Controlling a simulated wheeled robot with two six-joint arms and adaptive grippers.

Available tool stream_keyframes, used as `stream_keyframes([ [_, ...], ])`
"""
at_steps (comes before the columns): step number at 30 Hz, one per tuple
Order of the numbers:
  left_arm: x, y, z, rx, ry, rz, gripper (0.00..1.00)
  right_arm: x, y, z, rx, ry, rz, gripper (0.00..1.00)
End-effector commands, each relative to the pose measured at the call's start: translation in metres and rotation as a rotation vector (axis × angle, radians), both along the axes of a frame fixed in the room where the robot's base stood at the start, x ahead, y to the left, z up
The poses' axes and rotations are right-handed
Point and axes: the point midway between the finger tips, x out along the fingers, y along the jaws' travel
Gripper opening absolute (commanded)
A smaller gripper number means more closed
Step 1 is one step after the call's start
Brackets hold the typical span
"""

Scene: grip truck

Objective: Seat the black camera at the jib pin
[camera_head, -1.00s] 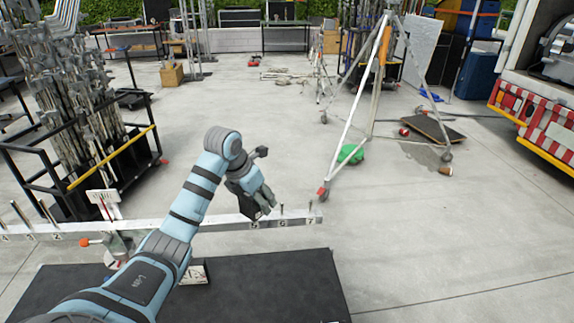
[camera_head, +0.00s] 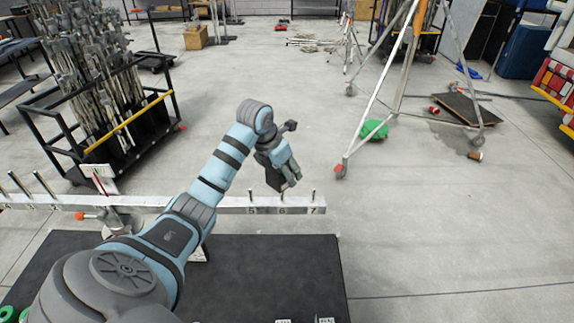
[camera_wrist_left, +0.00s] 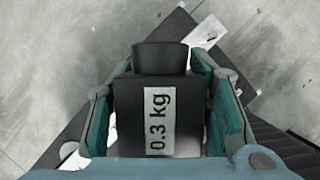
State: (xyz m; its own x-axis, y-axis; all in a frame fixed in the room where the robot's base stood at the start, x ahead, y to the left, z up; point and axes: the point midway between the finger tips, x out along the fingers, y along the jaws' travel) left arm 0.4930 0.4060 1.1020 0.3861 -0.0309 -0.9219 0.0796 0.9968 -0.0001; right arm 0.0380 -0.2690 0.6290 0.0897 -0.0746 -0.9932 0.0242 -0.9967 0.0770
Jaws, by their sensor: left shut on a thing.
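My left gripper (camera_head: 284,174) is shut on the black camera (camera_head: 273,179), holding it above the pale jib bar (camera_head: 230,206) near the pin at number 6 (camera_head: 282,195). In the left wrist view the camera (camera_wrist_left: 133,120) sits between the two fingers, with a round black top and a white "0.3 kg" label. Thin upright pins stand along the bar by its numbers, with pin 7 (camera_head: 313,196) at the right end. Whether the camera touches a pin cannot be told. My right gripper is not in view.
A dark table top (camera_head: 280,270) lies in front of the bar. An orange-knobbed clamp (camera_head: 82,215) is at the bar's left part. A black rack of metal stands (camera_head: 85,110) is at left, and a tripod (camera_head: 385,85) stands behind right. Open floor lies between.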

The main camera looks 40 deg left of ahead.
Motion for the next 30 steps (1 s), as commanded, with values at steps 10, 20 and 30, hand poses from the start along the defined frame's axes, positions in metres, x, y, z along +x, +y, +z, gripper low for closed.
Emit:
stream_keyframes([
  [10, 0.001, -0.002, -0.027, -0.001, 0.001, -0.004, 0.26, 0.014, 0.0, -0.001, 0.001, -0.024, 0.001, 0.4],
  [20, 0.002, -0.002, -0.054, 0.001, -0.001, -0.004, 0.26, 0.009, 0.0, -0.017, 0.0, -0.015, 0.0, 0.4],
  [30, 0.002, -0.002, -0.07, 0.001, -0.001, -0.004, 0.26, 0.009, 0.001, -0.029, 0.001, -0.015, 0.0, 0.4],
])
